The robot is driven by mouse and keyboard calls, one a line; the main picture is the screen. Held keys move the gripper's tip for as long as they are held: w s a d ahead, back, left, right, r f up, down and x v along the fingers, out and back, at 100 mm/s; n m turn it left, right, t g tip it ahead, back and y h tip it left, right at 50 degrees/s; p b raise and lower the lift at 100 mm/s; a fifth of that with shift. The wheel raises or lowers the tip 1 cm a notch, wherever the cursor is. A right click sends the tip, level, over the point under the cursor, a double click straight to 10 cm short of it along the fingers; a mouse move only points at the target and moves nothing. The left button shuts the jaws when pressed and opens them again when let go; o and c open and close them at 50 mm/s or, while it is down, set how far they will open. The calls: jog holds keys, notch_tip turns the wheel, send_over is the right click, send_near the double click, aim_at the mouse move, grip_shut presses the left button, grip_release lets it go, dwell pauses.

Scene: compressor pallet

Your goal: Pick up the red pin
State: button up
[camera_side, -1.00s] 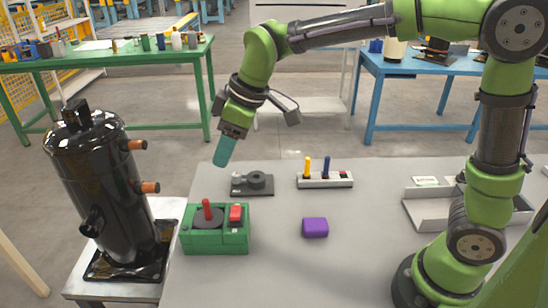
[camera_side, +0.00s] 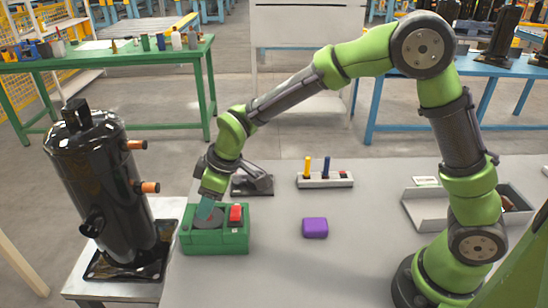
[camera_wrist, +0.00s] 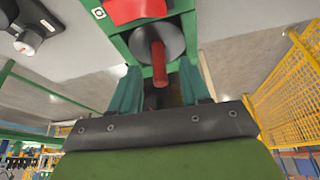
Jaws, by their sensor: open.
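The red pin (camera_wrist: 158,62) stands out of a round grey disc (camera_wrist: 156,40) on the green box (camera_side: 216,240). In the side view the pin is hidden behind my gripper's finger. My gripper (camera_side: 206,209) is low over the left part of the green box, tilted, with its fingers at the disc. In the wrist view the two teal fingers of my gripper (camera_wrist: 160,85) are apart, one on each side of the pin. I cannot tell whether either finger touches it.
A red block (camera_side: 236,213) sits on the green box beside the disc. A black compressor (camera_side: 100,185) stands at the left. A purple block (camera_side: 315,228), a rack with yellow and blue pins (camera_side: 325,183) and a grey tray (camera_side: 425,215) are on the table.

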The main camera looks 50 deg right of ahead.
jog(key=shift+x, duration=0.95)
jog(key=shift+r, duration=0.1)
grip_shut()
